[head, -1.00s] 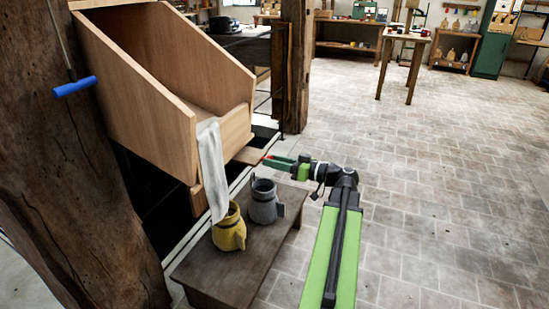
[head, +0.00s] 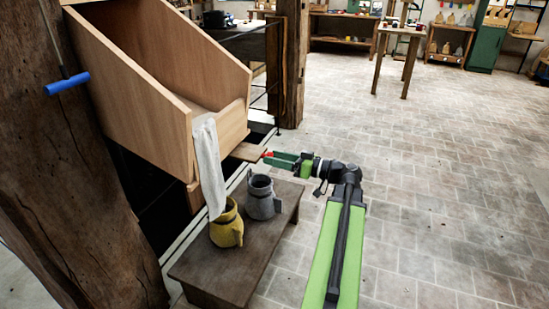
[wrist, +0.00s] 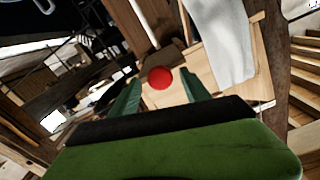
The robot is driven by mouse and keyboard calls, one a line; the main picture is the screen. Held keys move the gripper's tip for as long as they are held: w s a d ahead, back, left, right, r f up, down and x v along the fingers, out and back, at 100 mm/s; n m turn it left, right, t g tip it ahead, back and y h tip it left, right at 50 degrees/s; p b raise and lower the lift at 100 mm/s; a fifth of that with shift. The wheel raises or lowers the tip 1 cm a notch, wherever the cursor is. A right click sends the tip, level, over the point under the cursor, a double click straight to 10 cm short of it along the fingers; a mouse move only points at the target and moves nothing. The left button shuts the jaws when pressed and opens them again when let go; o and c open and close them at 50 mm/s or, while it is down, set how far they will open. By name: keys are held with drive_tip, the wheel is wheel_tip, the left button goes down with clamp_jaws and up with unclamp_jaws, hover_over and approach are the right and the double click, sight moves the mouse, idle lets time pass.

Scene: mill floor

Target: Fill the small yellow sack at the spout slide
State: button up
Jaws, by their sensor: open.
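The small yellow sack (head: 227,226) stands upright and open-topped on a low dark bench (head: 215,266). A white cloth sleeve (head: 210,165) hangs from the wooden spout (head: 150,85) to the sack's mouth; whether it goes inside is unclear. The slide, a light wooden board (head: 246,151), sticks out from under the spout's right side. Its red knob (wrist: 160,77) shows between my fingers in the wrist view. My gripper (head: 270,157) is open, its fingertips either side of the knob; contact is not clear.
A grey sack (head: 263,200) stands just behind and right of the yellow one. A thick timber post (head: 75,170) with a blue-handled pull (head: 67,83) is at left. Another post (head: 291,65) stands behind the spout. The paved floor at right is clear.

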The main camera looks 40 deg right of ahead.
drive_tip(key=v, duration=1.6)
drive_tip(key=shift+s, duration=0.35)
drive_tip(key=shift+d, duration=0.1)
